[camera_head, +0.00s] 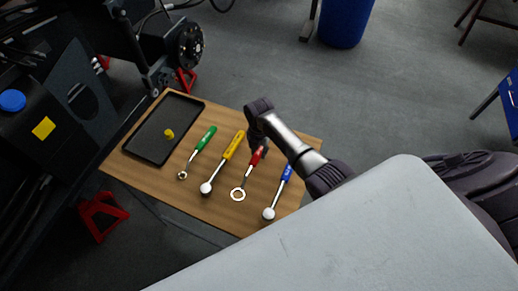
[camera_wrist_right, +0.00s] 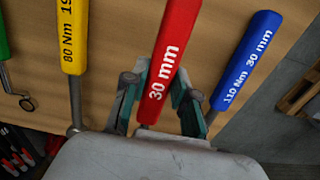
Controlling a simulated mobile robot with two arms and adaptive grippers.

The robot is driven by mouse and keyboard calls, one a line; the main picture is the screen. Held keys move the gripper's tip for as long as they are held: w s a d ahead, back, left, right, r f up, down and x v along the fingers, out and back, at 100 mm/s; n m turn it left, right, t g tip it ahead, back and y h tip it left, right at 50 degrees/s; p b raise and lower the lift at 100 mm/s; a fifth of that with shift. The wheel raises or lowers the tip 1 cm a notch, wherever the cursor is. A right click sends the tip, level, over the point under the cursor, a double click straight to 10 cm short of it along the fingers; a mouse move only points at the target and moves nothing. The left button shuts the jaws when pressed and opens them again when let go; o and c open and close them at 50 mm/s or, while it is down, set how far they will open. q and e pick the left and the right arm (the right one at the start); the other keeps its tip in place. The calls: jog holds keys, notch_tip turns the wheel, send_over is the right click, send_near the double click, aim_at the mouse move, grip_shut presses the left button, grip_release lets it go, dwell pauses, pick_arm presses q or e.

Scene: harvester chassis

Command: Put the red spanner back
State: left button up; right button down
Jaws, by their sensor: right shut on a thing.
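The red spanner (camera_head: 247,175) has a red handle and a silver ring end. It lies among the tools on the wooden table, ring toward the front. Its handle, marked 30 mm, shows large in the right wrist view (camera_wrist_right: 160,70). My right gripper (camera_head: 261,150) is at the red handle, with a finger on each side of it in the wrist view (camera_wrist_right: 160,95), and is shut on it. Whether the spanner touches the table or is slightly lifted, I cannot tell. My left gripper is not in view.
On the wooden table (camera_head: 135,177) a green tool (camera_head: 203,141) and a yellow wrench (camera_head: 231,147) lie left of the red spanner, a blue wrench (camera_head: 285,178) right of it. A black tray (camera_head: 150,127) holds a small yellow piece (camera_head: 169,133). Dark machinery stands at left.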

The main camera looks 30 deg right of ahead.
notch_tip(320, 180, down, 3)
jog(key=shift+w+b, duration=0.1)
jog(key=shift+b, duration=0.85)
jog(key=shift+f+b, duration=0.4)
jog(key=shift+f, duration=0.15)
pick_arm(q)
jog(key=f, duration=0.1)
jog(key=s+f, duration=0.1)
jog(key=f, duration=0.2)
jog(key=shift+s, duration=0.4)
pick_arm(e)
jog(key=shift+f, duration=0.35)
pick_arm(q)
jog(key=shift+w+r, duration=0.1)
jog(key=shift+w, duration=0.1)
pick_arm(e)
jog(key=c, duration=0.8)
grip_release()
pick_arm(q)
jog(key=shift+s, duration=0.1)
pick_arm(e)
notch_tip(320, 180, up, 12)
